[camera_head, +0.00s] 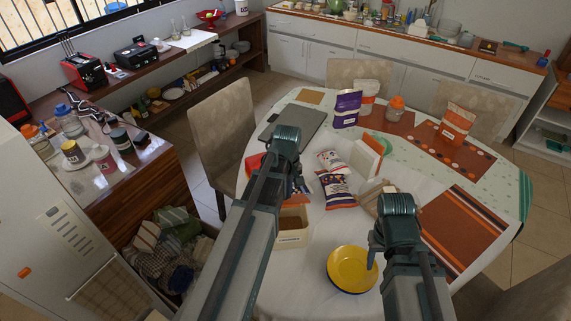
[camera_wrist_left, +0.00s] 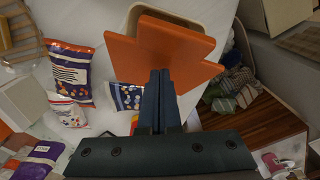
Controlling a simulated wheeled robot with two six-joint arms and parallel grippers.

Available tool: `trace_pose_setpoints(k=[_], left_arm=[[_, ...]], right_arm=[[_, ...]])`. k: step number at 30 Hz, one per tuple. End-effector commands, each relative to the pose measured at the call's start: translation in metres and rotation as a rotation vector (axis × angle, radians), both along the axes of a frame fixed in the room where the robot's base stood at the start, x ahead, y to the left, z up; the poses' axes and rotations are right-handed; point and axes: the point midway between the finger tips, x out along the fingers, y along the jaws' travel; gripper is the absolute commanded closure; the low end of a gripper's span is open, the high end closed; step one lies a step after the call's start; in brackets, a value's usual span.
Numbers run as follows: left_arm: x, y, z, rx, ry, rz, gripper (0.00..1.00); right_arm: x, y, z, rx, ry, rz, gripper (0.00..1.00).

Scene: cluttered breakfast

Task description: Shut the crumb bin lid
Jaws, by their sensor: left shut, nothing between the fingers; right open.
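The crumb bin (camera_head: 292,239) is a beige box on the round table, with its open top showing in the head view. Its orange lid (camera_wrist_left: 185,48) stands raised in the left wrist view, in front of the bin's beige rim (camera_wrist_left: 196,24). In the head view my left arm hides most of the lid. My left gripper (camera_head: 284,142) is over the table beyond the bin; its shut, empty fingers (camera_wrist_left: 160,78) overlap the lid in the wrist view. I cannot tell whether they touch it. My right gripper (camera_head: 392,225) is open, right of the bin.
A yellow plate (camera_head: 352,270) lies right of the bin. Snack bags (camera_head: 337,188), a white-and-orange box (camera_head: 366,157) and a basket (camera_wrist_left: 17,38) are close by. A grey tray (camera_head: 300,120) and a purple bag (camera_head: 346,109) are farther back. A cloth-filled crate (camera_head: 170,245) stands left of the table.

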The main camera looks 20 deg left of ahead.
Motion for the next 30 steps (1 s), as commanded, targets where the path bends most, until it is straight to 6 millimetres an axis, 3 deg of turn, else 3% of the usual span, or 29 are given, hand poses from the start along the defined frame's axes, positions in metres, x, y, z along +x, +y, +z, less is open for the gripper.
trace_pose_setpoints(k=[25,30], left_arm=[[-0.014,-0.008,-0.014,0.000,0.000,0.000,1.00],[-0.020,-0.012,-0.024,0.000,0.000,-0.001,1.00]], right_arm=[[0.000,0.000,-0.014,0.000,0.000,0.000,0.50],[0.000,0.000,-0.024,0.000,0.000,0.000,0.50]])
